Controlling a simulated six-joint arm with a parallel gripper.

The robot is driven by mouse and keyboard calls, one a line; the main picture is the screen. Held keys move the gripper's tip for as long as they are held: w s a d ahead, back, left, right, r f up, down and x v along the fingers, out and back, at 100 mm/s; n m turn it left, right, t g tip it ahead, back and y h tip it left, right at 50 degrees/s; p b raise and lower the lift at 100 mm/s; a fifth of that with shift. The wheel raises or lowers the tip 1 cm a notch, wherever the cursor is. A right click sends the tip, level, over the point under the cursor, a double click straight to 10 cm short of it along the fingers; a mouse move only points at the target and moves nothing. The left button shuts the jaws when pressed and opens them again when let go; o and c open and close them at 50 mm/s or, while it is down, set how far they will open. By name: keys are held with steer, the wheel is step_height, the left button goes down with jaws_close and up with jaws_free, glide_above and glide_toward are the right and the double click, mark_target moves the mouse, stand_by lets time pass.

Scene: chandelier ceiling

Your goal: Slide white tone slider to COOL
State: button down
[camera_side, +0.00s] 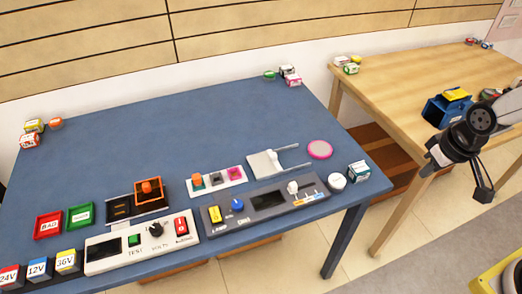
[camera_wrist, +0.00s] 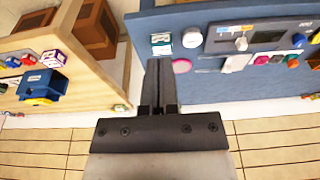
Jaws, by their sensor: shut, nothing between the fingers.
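The grey control panel (camera_side: 262,221) lies near the front right of the blue table, and its end also shows at the top of the wrist view (camera_wrist: 223,46). The white slider knob (camera_side: 292,187) stands up at the panel's right part, beside small coloured labels (camera_side: 311,197). It also shows in the wrist view (camera_wrist: 241,43). The label words are too small to read. My gripper (camera_side: 483,190) is shut and empty, well to the right of the panel, off the blue table. In the wrist view its fingers (camera_wrist: 159,66) are together.
A white round tub (camera_side: 337,182) and a small green-white box (camera_side: 359,171) stand just right of the panel. A pink-rimmed disc (camera_side: 319,149) and a white plate with a sliding handle (camera_side: 265,164) lie behind it. The wooden table (camera_side: 400,80) holds a blue holder (camera_side: 440,112) near my arm.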

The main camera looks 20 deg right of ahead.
steer(key=c, duration=1.3)
jaws_free()
steer(key=o, duration=0.7)
steer(key=shift+w, duration=0.15)
steer(key=shift+o, duration=0.6)
steer(key=shift+w+a, duration=0.2)
steer(key=shift+w, duration=0.1)
steer(key=g, duration=0.3)
glide_above(293, 184)
steer(key=f, duration=0.9)
steer(key=shift+s+d+f, duration=0.1)
steer(key=shift+d+f, duration=0.1)
steer(key=shift+d, duration=0.2)
steer(key=shift+a+f, duration=0.3)
steer(key=shift+a, duration=0.1)
steer(key=shift+f, duration=0.1)
